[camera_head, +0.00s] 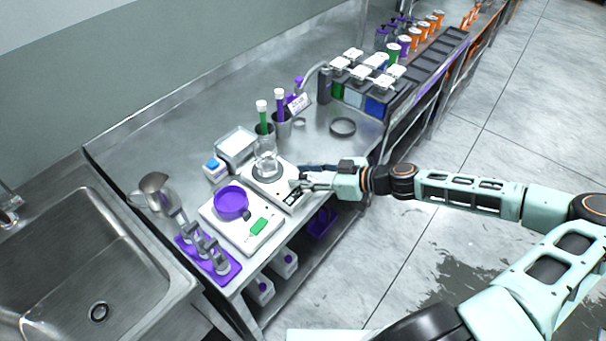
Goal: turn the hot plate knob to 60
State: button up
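The white hot plate (260,187) stands on the steel bench with a clear glass beaker (266,163) on its round top. A small dark panel (291,198) shows on its front side. My gripper (303,181) reaches in from the right and is at the hot plate's right front edge. Its fingers cover part of that side. The knob cannot be made out clearly, nor its setting. Whether the fingers touch or close on the knob is too small to tell.
Left of the hot plate is a white scale (262,240) with a purple bowl (231,202). A purple rack (222,274) and a metal jug (156,191) stand farther left, near the sink (60,262). Green and purple tubes (264,122) stand behind. A black ring (342,127) lies right.

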grip_shut()
jog(key=shift+m+t+b, duration=0.3)
jog(key=shift+t, duration=0.1)
jog(key=m+t+h+b, duration=0.2)
jog(key=m+t, duration=0.1)
jog(key=shift+s+a, duration=0.1)
jog(key=shift+s, duration=0.05)
jog(key=m+t+h+b, duration=0.1)
jog(key=m+t+h, duration=0.2)
jog(key=m+h, duration=0.1)
jog(key=shift+a+m+h, duration=0.1)
jog(key=shift+m+h, duration=0.2)
jog(key=m+h, duration=0.2)
jog(key=m+t+h+b, duration=0.1)
jog(key=m+h, duration=0.1)
jog(key=shift+r+t+h+b, duration=0.1)
jog(key=shift+t+h+b, duration=0.2)
jog(key=shift+m+h+b, duration=0.35)
jog(key=shift+m+h, duration=1.65)
jog(key=shift+h, duration=0.2)
jog(key=shift+d+g, duration=0.2)
jog(key=shift+g, duration=0.2)
